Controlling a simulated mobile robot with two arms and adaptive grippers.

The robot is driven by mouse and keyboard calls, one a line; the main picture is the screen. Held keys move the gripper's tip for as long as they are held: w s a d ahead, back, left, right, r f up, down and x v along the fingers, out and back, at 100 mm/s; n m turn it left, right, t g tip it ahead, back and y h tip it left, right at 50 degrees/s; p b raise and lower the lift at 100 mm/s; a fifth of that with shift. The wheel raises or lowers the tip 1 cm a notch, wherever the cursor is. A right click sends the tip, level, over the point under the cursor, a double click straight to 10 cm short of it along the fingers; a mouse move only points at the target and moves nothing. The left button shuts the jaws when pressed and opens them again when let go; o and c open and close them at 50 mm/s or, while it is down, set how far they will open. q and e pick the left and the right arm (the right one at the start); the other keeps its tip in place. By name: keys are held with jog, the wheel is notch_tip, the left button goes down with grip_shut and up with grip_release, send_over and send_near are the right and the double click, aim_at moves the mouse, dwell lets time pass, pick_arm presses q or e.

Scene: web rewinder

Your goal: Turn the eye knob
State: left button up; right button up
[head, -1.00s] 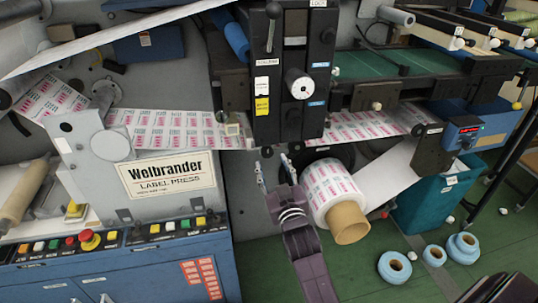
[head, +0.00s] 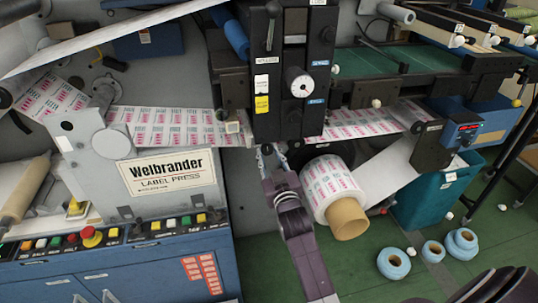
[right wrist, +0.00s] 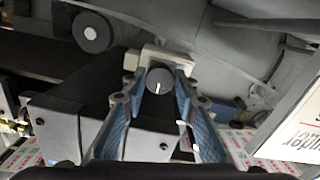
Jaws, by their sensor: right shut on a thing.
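The eye knob (right wrist: 160,80) is a small round dark grey knob with a white pointer line. In the right wrist view it sits between my fingertips, in front of a pale beige block (right wrist: 184,57). My right gripper (right wrist: 159,88) is shut on it, with one blue-padded finger on each side. In the head view my right gripper (head: 272,149) reaches up to just below the black upright unit (head: 292,80). I cannot make out the knob there. My left gripper is not in view.
The printed label web (head: 180,127) runs across behind my right gripper. The label roll (head: 330,188) is close on its right. The Welbrander panel (head: 166,173) and a red button (head: 91,237) are to the left. Blue rolls (head: 394,263) lie on the green floor.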

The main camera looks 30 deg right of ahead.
jog(key=shift+c, duration=0.7)
jog(key=shift+n, duration=0.3)
jog(key=shift+n+p, duration=0.35)
jog(key=shift+n, duration=0.65)
jog(key=n, duration=0.3)
jog(key=shift+n, duration=0.4)
jog(key=n, duration=0.3)
jog(key=shift+n+p, duration=0.3)
jog(key=shift+n, duration=2.2)
